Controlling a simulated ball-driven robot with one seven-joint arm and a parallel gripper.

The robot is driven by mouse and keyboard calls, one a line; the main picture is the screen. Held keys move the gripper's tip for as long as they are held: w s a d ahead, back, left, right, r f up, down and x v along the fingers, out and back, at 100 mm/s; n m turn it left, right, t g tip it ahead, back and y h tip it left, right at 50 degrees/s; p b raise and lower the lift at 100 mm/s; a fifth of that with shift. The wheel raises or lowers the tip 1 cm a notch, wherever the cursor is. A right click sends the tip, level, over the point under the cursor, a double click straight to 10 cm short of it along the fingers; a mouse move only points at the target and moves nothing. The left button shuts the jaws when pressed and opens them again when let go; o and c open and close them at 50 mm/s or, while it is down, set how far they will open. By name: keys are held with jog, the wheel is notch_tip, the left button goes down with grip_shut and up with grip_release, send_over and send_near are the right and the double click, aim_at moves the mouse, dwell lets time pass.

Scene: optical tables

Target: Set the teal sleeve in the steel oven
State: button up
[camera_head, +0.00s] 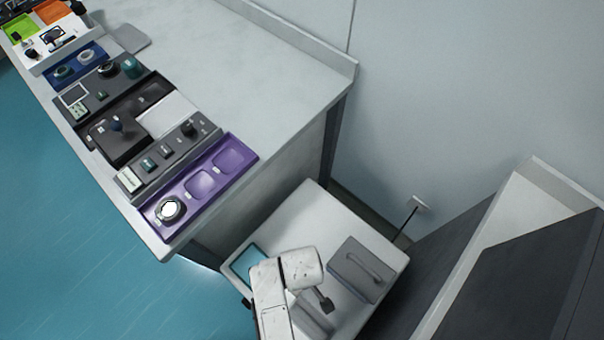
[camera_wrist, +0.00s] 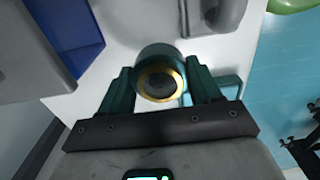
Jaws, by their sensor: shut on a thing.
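The teal sleeve (camera_wrist: 148,54), a short cylinder with a brass ring around a dark bore, is between the two teal fingers of my gripper (camera_wrist: 160,82) in the wrist view. My gripper is shut on it, with its ringed end facing the camera. I cannot make out the sleeve in the head view, where my arm covers part of the small white table. A grey box with a handle (camera_head: 360,268) stands on that table, right of my arm. It may be the steel oven, but I cannot tell. A grey body with a blue face (camera_wrist: 68,36) shows at the wrist view's left.
The small white table (camera_head: 300,210) also holds a teal-edged tray (camera_head: 238,270) and another grey object (camera_head: 314,318), partly hidden by my arm. The long bench (camera_head: 240,70) carries several trays and devices along its front edge. A dark cabinet (camera_head: 530,280) stands at right.

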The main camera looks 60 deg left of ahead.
jog(key=shift+f, duration=1.45)
jog(key=shift+f, duration=0.15)
jog(key=o, duration=1.2)
